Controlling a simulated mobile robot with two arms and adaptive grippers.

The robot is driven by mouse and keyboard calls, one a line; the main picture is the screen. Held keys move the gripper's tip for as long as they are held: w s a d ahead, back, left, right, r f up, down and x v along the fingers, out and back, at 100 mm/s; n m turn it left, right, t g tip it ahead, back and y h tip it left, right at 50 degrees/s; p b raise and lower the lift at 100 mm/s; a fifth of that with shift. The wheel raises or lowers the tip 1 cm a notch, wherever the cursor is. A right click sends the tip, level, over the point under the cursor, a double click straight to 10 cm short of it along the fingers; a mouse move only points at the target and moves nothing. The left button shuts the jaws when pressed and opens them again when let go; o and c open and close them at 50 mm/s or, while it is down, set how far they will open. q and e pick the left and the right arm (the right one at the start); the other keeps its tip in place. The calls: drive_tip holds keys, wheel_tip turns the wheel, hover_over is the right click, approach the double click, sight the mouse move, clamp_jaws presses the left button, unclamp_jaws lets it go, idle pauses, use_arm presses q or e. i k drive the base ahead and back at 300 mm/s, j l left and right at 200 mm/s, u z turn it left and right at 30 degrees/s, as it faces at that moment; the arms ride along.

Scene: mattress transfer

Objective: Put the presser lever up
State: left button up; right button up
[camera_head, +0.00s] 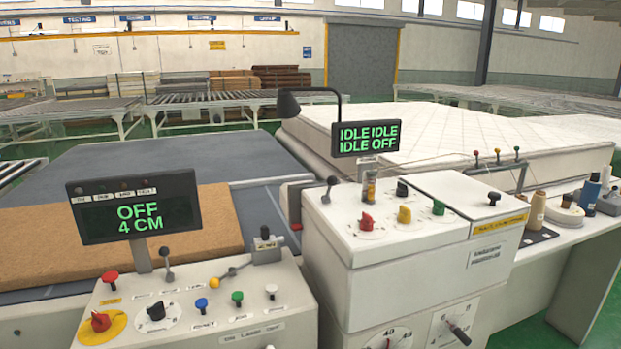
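No gripper shows in the head view. I cannot tell for sure which lever is the presser lever. A dark-knobbed lever (330,187) stands at the left edge of the white control cabinet (385,262), tilted slightly right. On the left console (200,330) are a grey-knobbed lever (167,263) and a yellow-ball lever (228,272) lying low and slanted. Labels near the levers are too small to read.
The left display (138,207) reads OFF, 4 CM; the right display (367,138) reads IDLE, IDLE, IDLE, OFF. Colored knobs crowd both panels. A brown slab (110,245) lies behind the left console, a white mattress (450,130) behind the cabinet. Thread spools (537,210) stand on the right shelf.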

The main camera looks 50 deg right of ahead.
sight(331, 180)
drive_tip(key=z, duration=1.8)
